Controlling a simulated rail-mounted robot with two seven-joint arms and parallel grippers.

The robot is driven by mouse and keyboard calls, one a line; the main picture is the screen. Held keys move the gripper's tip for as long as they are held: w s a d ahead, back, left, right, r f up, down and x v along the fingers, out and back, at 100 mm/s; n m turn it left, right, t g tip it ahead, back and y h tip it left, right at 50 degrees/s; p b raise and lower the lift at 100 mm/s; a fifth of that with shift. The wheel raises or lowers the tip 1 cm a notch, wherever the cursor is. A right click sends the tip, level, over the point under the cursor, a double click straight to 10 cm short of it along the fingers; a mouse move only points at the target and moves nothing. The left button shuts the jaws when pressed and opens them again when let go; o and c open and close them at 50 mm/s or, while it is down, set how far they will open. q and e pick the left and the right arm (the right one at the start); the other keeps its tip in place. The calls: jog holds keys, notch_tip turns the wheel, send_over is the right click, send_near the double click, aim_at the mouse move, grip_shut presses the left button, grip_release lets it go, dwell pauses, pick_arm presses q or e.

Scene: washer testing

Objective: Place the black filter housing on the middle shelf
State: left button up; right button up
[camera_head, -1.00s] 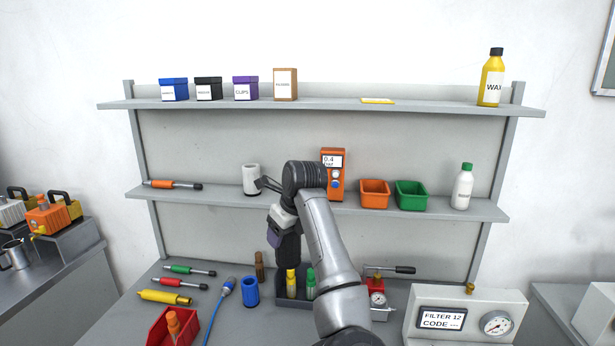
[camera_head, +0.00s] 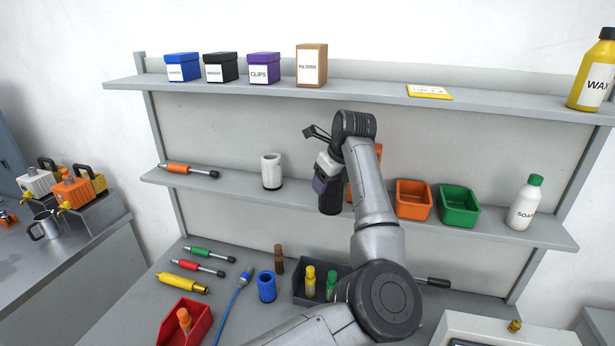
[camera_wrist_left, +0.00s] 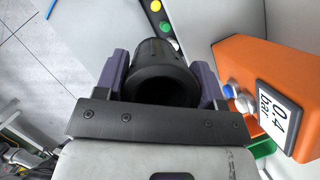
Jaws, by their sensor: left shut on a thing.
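My left gripper (camera_head: 325,186) is shut on the black filter housing (camera_head: 330,203) and holds it upright at the height of the middle shelf (camera_head: 227,188). The housing's lower end overlaps the shelf's front edge; I cannot tell whether it touches the shelf. In the left wrist view the black housing (camera_wrist_left: 163,65) is a hollow cylinder between two purple fingers (camera_wrist_left: 160,85). A white filter housing (camera_head: 271,171) stands on the middle shelf to the left. My right gripper is not in view.
An orange pressure meter (camera_wrist_left: 265,90) stands close beside the gripper, partly hidden by my arm in the head view. Orange (camera_head: 412,200) and green (camera_head: 458,206) bins and a soap bottle (camera_head: 525,203) are farther right. The shelf is clear between the white housing and the gripper.

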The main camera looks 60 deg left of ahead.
pick_arm(q)
jog(key=s+a+p, duration=0.1)
jog(key=a+p, duration=0.1)
jog(key=a, duration=1.3)
jog(key=shift+p, duration=0.3)
jog(key=shift+s+f+p, duration=0.15)
jog(key=shift+f+p, duration=0.15)
jog(key=shift+f, duration=1.3)
jog(key=shift+f, duration=0.2)
jog(key=o, duration=1.3)
